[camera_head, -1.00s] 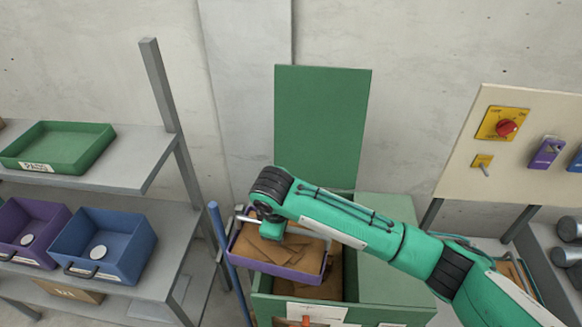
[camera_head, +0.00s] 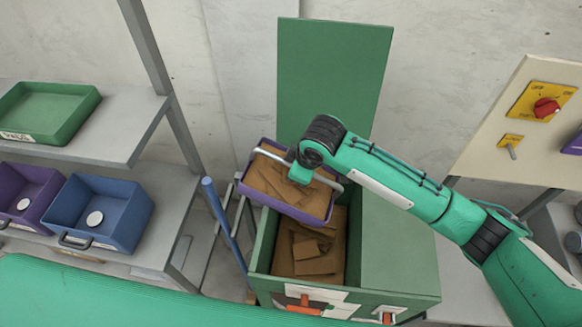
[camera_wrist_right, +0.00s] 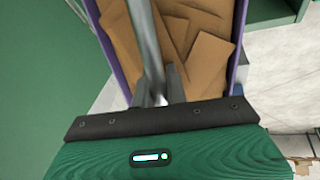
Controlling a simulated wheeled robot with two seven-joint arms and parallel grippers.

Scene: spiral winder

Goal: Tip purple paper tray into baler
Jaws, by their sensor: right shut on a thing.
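The purple tray (camera_head: 292,209), filled with brown paper or cardboard pieces (camera_head: 268,182), hangs over the back left of the green baler (camera_head: 398,255). It looks tilted in the head view. My right gripper (camera_head: 299,174) is shut on the tray's grey bar handle (camera_wrist_right: 148,50), above the contents. The right wrist view shows the fingers (camera_wrist_right: 160,92) at the bar and the tray's purple side wall (camera_wrist_right: 239,42). The baler's green lid (camera_head: 335,80) stands open, and brown pieces (camera_head: 313,255) lie inside. My left gripper is out of view.
A grey shelf (camera_head: 135,130) at left holds a green tray (camera_head: 75,128), a blue bin (camera_head: 125,225) and another purple bin (camera_head: 35,205). A blue post (camera_head: 222,215) stands close left of the baler. A control panel (camera_head: 500,110) is at right.

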